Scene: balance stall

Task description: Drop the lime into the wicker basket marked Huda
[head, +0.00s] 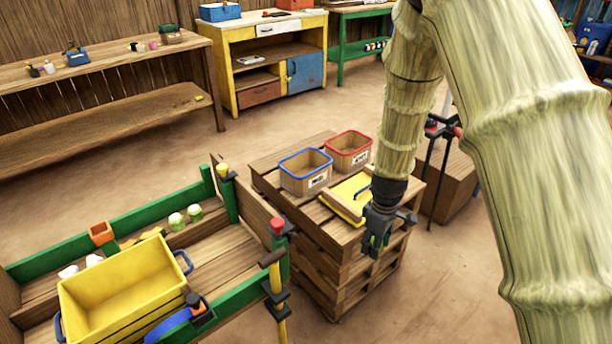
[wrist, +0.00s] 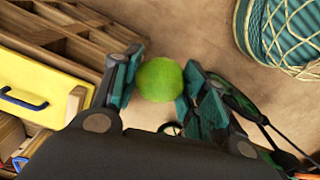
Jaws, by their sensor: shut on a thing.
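My gripper (wrist: 159,82) is shut on the lime (wrist: 160,79), a bright green ball held between its two teal fingertips in the wrist view. In the head view my gripper (head: 377,246) hangs in front of the pallet stack's right part, near the yellow lid; the lime is not clear there. Two wicker-like baskets stand on the stack: one with a blue rim (head: 306,180) and one with a red rim (head: 348,157). Each bears a small label on its front, too small to read, so I cannot tell which is marked Huda. Both lie behind and left of my gripper.
A green-edged cart (head: 225,255) with a yellow crate (head: 125,290) stands at left. A teal netted container (wrist: 285,38) shows in the wrist view. Open floor lies behind the stack.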

